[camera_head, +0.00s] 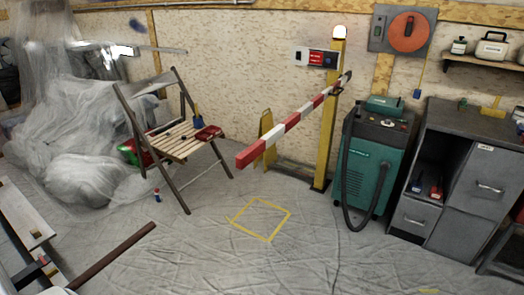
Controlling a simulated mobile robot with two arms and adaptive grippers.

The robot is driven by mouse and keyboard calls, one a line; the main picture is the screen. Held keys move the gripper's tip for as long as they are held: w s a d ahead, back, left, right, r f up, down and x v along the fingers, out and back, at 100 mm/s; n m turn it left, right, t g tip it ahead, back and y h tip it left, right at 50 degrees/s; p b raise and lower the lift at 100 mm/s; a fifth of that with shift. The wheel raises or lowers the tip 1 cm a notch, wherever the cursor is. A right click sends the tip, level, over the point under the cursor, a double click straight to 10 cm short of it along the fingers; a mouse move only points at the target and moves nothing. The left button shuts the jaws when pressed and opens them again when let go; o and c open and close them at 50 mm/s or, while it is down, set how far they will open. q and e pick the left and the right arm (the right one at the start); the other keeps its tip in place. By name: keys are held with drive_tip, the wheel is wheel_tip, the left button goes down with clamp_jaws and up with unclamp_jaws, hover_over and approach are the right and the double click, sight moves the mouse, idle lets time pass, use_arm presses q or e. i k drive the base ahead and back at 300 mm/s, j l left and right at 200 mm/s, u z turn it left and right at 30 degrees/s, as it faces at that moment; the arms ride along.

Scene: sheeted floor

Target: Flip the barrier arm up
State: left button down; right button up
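The barrier arm (291,122) is a red and white striped bar. It meets a yellow post (329,130) near the post's upper part. From there it reaches out to the left and towards me, sloping down in the picture, with its red free end (246,159) over open floor. It is not upright. A short dark end shows just right of the post. The post has a white lamp (340,32) on top. Neither of my grippers is in view, and nothing is seen touching the arm.
A wooden folding chair (176,146) with items on it stands left of the arm. A yellow floor sign (267,138) is behind the arm. A green machine (368,170) with a hose stands right of the post. The floor around the yellow taped square (236,223) is clear.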

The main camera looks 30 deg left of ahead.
sight(246, 157)
drive_tip(key=i+j+u, duration=0.15)
drive_tip(key=i+j, duration=0.25)
drive_tip(key=i+j+u, duration=0.15)
drive_tip(key=i+j, duration=0.2)
drive_tip(key=i, duration=0.15)
